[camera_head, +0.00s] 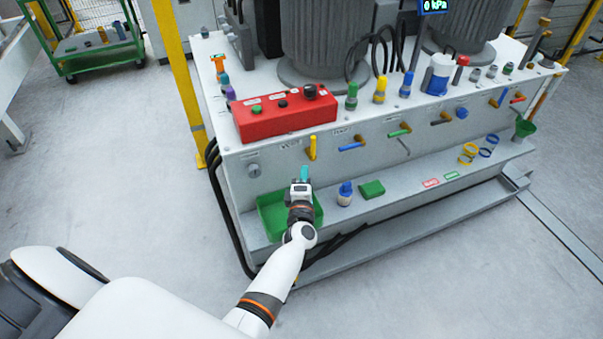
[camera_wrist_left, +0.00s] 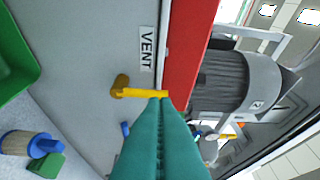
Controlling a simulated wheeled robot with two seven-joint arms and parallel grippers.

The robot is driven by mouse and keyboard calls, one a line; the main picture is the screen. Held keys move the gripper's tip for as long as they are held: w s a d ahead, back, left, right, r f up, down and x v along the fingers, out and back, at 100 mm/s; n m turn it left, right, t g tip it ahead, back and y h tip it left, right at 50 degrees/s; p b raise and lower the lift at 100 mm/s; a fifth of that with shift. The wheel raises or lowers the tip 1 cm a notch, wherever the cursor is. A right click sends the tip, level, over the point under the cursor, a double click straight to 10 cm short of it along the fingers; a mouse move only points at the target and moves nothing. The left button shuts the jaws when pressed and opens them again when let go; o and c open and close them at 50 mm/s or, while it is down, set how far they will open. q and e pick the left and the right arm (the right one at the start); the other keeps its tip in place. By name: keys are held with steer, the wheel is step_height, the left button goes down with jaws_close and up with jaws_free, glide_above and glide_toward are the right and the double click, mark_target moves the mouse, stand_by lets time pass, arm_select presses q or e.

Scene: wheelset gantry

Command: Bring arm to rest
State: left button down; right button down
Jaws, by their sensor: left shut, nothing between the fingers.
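My left gripper (camera_head: 304,173) reaches in from the lower left, in front of the grey hydraulic unit (camera_head: 240,174) and above the green tray (camera_head: 271,216). Its teal fingers are together with nothing between them. They also fill the lower middle of the left wrist view (camera_wrist_left: 160,103). A yellow lever (camera_head: 312,147) sits on the unit's front panel just beyond the fingertips. In the left wrist view the yellow lever (camera_wrist_left: 140,93) shows beside the VENT label (camera_wrist_left: 147,48), and the fingertips overlap its end; I cannot tell whether they touch. My right gripper is not in view.
A red control box (camera_head: 285,112) stands on the unit's top. On the lower shelf are a blue-capped jar (camera_head: 345,193) and a green block (camera_head: 372,189). Further levers line the panel to the right. A yellow post (camera_head: 180,75) stands at the left.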

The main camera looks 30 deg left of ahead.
arm_select(q)
steer(key=s+d+f+m+g+h, duration=0.35)
steer(key=s+f+m, duration=0.55)
steer(key=f, duration=0.6)
steer(key=s+d+f+m+g+h, duration=0.3)
steer(key=s+d+f+m+h, duration=0.3)
steer(key=s+f, duration=0.6)
steer(key=s+a+f+m+g, duration=0.1)
steer(key=s+f+m+g, duration=0.2)
steer(key=s, duration=0.7)
steer(key=s+a+f+m+g+y, duration=0.1)
steer(key=s+a+f+m+g, duration=0.1)
steer(key=s+f, duration=0.5)
steer(key=s+a+f+m+g+y, duration=0.1)
steer(key=s+f+m+g, duration=0.3)
steer(key=s, duration=0.9)
steer(key=shift+a+f+m, duration=0.55)
steer(key=shift+a+m, duration=0.15)
steer(key=shift+m, duration=0.4)
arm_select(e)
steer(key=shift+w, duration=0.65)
